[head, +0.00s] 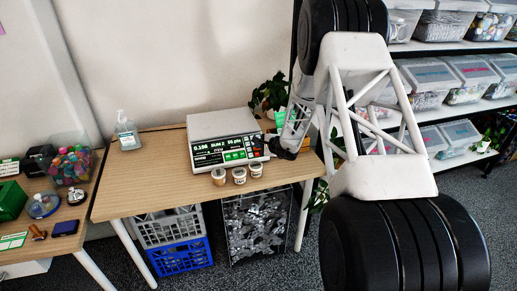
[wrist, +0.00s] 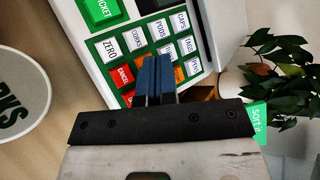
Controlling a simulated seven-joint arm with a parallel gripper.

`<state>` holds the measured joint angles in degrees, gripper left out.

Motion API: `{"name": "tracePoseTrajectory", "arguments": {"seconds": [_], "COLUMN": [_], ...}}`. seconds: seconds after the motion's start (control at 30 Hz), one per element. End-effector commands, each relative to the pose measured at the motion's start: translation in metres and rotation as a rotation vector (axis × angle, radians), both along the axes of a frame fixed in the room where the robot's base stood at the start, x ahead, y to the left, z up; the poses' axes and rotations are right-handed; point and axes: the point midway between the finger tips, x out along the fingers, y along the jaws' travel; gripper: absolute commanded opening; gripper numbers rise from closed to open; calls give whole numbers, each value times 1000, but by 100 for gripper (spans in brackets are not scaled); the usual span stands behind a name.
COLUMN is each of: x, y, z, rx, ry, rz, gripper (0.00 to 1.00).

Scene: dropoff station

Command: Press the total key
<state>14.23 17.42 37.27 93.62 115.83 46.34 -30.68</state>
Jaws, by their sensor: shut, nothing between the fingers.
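The weighing scale (head: 222,127) stands on the wooden table, its lit display and green keypad facing front. In the wrist view, its keypad (wrist: 150,23) shows a big green ticket key (wrist: 98,10), several white keys such as zero (wrist: 108,47), and a red cancel key (wrist: 123,74). Orange key parts (wrist: 180,73) show beside my fingers. No total label can be read; my fingers hide part of the lower key row. My gripper (wrist: 158,60) is shut and empty, its blue fingertips over the keypad. I cannot tell whether they touch it. In the head view, my gripper (head: 270,141) is at the scale's right front.
Several small cups (head: 239,175) stand on the table (head: 155,177) in front of the scale. A potted plant (head: 270,93) is behind its right side. A pump bottle (head: 127,130) stands at the left, with bare tabletop between. Crates (head: 172,228) are below.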

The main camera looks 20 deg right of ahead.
Motion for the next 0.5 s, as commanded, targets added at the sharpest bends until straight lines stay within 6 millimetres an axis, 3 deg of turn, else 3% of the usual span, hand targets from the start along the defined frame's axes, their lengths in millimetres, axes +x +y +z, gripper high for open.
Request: {"name": "tracePoseTrajectory", "arguments": {"seconds": [0.5], "x": [-3], "y": [0], "z": [8], "rx": [0], "ry": [0], "rz": [0], "gripper": [0]}}
